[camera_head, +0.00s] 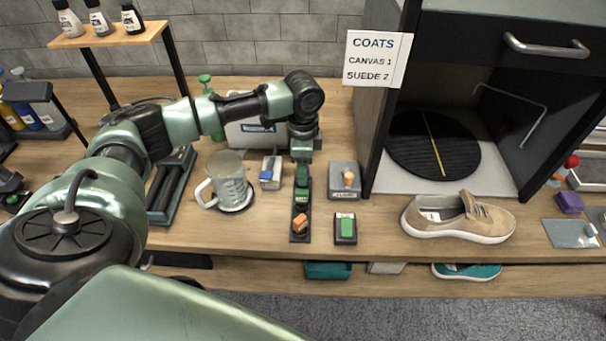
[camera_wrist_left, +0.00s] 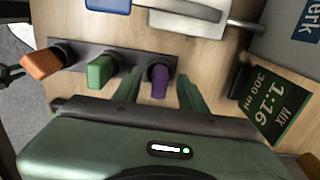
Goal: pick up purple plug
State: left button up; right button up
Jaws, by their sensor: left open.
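A dark strip (camera_head: 300,238) lies on the table and holds a row of plugs. In the left wrist view, the purple plug (camera_wrist_left: 159,80) stands at the right end of the strip, beside a green plug (camera_wrist_left: 101,71) and an orange plug (camera_wrist_left: 41,63). The orange plug (camera_head: 300,222) also shows in the head view; the purple one is hidden there behind my gripper. My left gripper (camera_head: 302,182) points down over the strip. In the left wrist view its open fingers (camera_wrist_left: 160,88) stand on either side of the purple plug, with gaps. My right gripper is not in view.
A clear measuring jug (camera_head: 229,180) stands left of the strip. A tan sneaker (camera_head: 458,219) sits before the black cabinet (camera_head: 380,120). A mix card (camera_wrist_left: 268,105) stands close by.

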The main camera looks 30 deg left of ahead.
pick_arm(q)
grip_shut()
jog(key=shift+r, duration=0.1)
